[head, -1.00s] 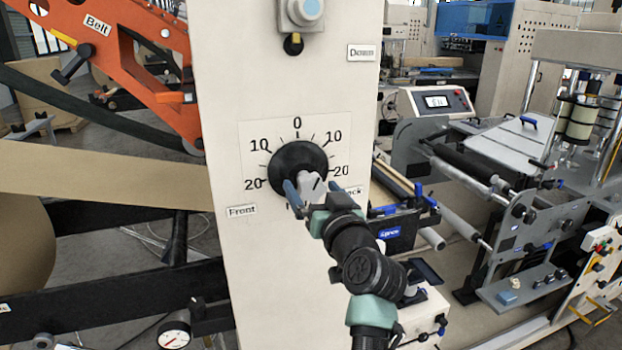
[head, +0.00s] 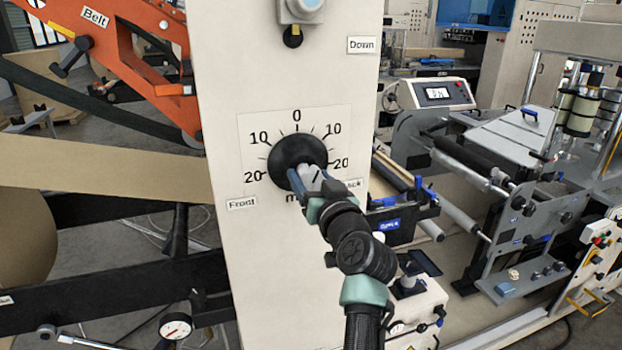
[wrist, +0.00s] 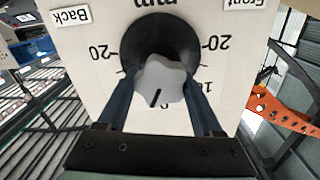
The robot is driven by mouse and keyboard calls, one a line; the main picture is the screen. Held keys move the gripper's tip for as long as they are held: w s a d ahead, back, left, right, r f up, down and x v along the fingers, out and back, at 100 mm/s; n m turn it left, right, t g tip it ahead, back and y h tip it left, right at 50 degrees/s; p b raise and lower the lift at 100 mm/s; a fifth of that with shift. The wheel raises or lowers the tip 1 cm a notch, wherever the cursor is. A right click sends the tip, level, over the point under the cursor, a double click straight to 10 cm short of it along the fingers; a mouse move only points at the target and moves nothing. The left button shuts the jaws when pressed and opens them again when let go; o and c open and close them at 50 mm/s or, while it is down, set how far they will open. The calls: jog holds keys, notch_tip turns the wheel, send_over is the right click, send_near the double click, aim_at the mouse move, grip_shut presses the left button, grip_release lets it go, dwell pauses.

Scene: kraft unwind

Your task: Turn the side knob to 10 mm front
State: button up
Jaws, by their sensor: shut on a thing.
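The side knob is a grey lobed grip (wrist: 160,82) with a dark pointer line, in front of a round black disc (head: 290,152) on a white dial plate (head: 255,125). The dial reads 0 at the top, 10 and 20 on both sides, with a Front label (head: 241,203) at left and Back at right, partly hidden by my gripper. The pointer line sits near the 0 side, tilted slightly toward Back. My gripper (head: 308,180) is shut on the grip, one finger on each side, as the wrist view (wrist: 160,95) shows upside down.
The dial is on a tall cream column (head: 270,270). An orange arm marked Belt (head: 130,60) and a brown paper web (head: 100,180) lie to the left. A Down label (head: 361,45) and grey roller machinery (head: 490,150) are to the right.

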jog(key=shift+c, duration=0.6)
jog(key=shift+f, duration=0.1)
jog(key=shift+b, duration=0.55)
jog(key=n+b, duration=0.1)
jog(key=b, duration=0.1)
jog(key=n+b, duration=0.1)
jog(key=b, duration=0.1)
jog(key=shift+f, duration=0.3)
jog(key=n+b, duration=0.1)
jog(key=b, duration=0.2)
jog(key=shift+f+n, duration=0.1)
jog(key=shift+n, duration=0.2)
jog(key=n+b, duration=0.2)
jog(key=b, duration=0.2)
jog(key=shift+n+b, duration=0.35)
jog(key=shift+n, duration=0.05)
jog(key=n+b, duration=0.4)
jog(key=shift+a+r+b, duration=0.1)
jog(key=shift+r+b, duration=0.1)
jog(key=shift+b, duration=0.1)
jog(key=shift+a+r+n+b, duration=0.1)
jog(key=shift+n+b, duration=1)
jog(key=shift+n, duration=1)
